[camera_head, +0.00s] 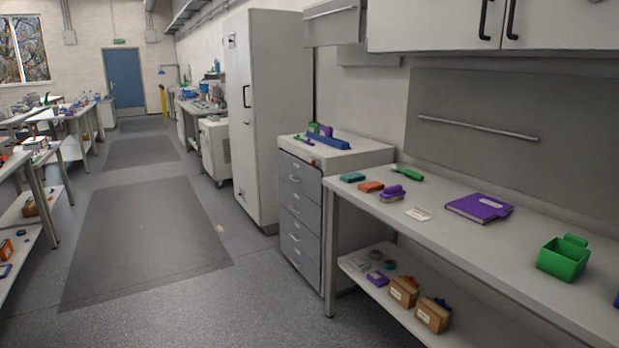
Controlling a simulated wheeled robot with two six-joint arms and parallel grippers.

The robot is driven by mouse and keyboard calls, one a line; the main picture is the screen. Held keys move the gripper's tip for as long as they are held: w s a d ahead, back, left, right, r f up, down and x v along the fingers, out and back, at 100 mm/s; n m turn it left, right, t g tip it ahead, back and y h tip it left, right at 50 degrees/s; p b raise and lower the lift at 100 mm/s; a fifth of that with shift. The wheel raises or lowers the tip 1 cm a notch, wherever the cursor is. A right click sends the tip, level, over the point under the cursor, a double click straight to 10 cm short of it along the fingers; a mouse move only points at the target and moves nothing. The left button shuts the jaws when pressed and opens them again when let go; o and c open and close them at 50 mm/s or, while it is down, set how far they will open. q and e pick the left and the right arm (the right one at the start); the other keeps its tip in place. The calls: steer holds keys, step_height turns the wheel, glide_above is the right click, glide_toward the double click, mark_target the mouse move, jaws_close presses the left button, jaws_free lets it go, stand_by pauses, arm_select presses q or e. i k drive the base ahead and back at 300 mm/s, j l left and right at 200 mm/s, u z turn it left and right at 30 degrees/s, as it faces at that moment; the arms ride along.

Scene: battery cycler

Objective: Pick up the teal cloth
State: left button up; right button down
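A small teal flat item (352,177), which looks like a folded cloth, lies on the workbench (455,224) at the right, near its far left end. An orange item (370,187) lies close beside it, to its right and nearer. It is too small to tell the teal item's material for sure. Another small teal thing (389,265) lies on the shelf under the bench; its kind is unclear. Neither of my grippers is in view.
A purple brush-like item (393,193), a green-handled tool (408,173), a white card (419,214), a purple folder (479,207) and a green bin (564,258) are on the bench. A drawer cabinet (303,209) adjoins its far end.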

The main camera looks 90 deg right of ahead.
mark_target(353, 177)
steer(key=l+z, duration=0.15)
steer(key=z, duration=3.5)
steer(key=i+j+z, duration=0.35)
steer(key=j, duration=0.2)
steer(key=i+j+z, duration=0.2)
steer(key=j, duration=0.15)
steer(key=i+j+z, duration=0.15)
steer(key=j, duration=0.15)
steer(key=i+j+z, duration=0.2)
steer(key=j, duration=0.15)
steer(key=k, duration=0.1)
